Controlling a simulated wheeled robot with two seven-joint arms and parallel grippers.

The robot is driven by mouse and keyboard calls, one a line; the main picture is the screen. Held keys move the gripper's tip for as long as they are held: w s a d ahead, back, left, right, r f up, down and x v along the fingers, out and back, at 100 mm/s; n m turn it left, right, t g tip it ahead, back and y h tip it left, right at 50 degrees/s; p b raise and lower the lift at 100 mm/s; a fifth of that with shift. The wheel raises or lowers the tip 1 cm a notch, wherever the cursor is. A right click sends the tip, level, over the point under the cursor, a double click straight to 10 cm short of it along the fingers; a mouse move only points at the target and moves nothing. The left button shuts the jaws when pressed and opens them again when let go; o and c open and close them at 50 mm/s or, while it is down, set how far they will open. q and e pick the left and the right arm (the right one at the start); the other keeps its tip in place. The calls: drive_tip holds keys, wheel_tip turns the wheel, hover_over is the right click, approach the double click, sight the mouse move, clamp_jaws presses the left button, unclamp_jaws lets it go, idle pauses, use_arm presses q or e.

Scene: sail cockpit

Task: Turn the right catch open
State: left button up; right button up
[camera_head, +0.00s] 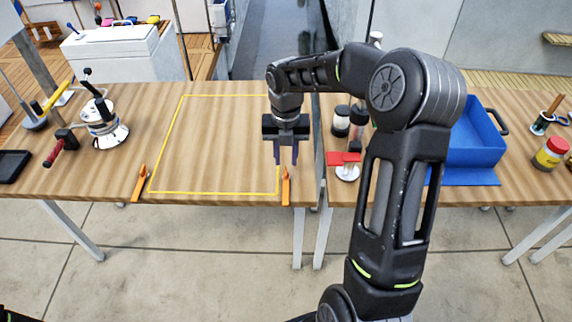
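The right catch (286,188) is a small orange lever at the front edge of the wooden table, by the front right corner of a yellow outlined rectangle (215,193). It points nearly straight away from me. A matching orange left catch (140,185) sits at the front left corner, slanted. My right gripper (286,161) points down just behind and above the right catch. Its two dark fingers are apart with nothing seen between them. I cannot tell whether it touches the catch. My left gripper is not in view; only a dark bit shows in the bottom left corner.
A winch (103,130), a red-handled tool (60,145) and a black tray (13,164) stand at the left. Right of a gap between the tables are jars (341,121), a red-topped item (345,160), a blue bin (475,135) and a yellow jar (551,153). The outlined area is clear.

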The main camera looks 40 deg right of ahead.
drive_tip(key=shift+r, duration=1.75)
